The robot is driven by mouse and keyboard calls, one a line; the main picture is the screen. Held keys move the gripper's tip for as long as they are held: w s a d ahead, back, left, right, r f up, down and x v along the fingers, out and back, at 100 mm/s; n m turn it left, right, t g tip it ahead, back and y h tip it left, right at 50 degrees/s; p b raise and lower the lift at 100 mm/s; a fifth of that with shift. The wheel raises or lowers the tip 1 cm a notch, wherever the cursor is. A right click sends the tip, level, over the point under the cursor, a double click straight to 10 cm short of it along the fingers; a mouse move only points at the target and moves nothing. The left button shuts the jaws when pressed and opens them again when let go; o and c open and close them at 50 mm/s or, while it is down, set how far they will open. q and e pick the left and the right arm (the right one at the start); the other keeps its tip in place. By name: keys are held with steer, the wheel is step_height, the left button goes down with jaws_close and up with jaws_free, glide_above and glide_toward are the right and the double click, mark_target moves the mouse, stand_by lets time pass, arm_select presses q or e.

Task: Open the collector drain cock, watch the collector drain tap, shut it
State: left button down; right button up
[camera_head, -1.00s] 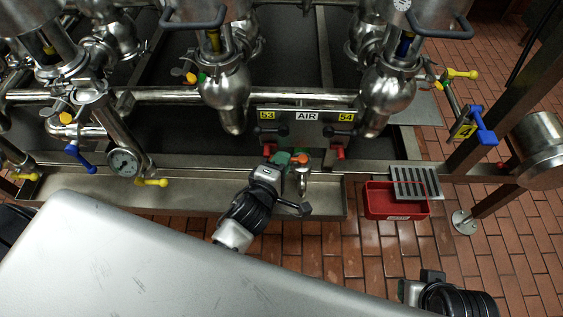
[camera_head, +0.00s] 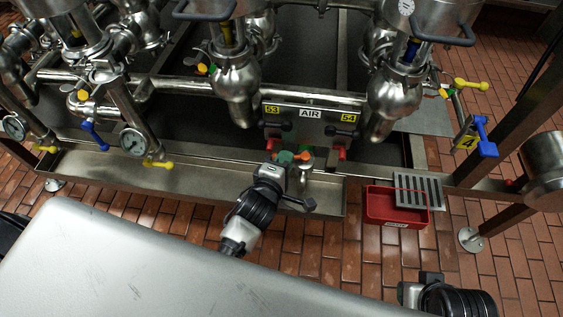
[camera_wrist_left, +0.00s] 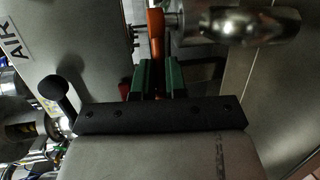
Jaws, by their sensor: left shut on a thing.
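The collector drain tap (camera_head: 304,178) is a short metal spout under the AIR panel, above the trough's front edge. An orange lever (camera_head: 306,154), which looks like its drain cock handle, sits at its top. My left gripper (camera_head: 285,157) reaches it from the left with green fingers. In the left wrist view the fingers (camera_wrist_left: 158,78) are shut on the orange lever (camera_wrist_left: 156,32), beside the metal tap body (camera_wrist_left: 235,25). The tap's mouth and any flow are not clear. My right gripper (camera_head: 428,282) is at the bottom right; its fingers cannot be made out.
The AIR panel (camera_head: 311,116), with red-and-black valves 53 and 54, stands just behind. A red bin (camera_head: 381,219) and a grate (camera_head: 418,187) lie to the right. Gauges (camera_head: 134,141) and yellow and blue handles (camera_head: 94,135) are left. Brick floor lies in front.

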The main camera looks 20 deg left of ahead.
arm_select(q)
steer(key=shift+a, duration=0.2)
arm_select(e)
steer(key=shift+a, duration=0.15)
arm_select(q)
steer(key=c, duration=1.4)
jaws_free()
steer(key=shift+c, duration=0.2)
arm_select(e)
steer(key=shift+a, duration=0.1)
steer(key=shift+r, duration=0.1)
arm_select(q)
steer(key=p+v, duration=0.2)
steer(key=v, duration=0.8)
steer(key=shift+s, duration=0.35)
arm_select(e)
steer(key=shift+w, duration=0.3)
steer(key=shift+c, duration=0.3)
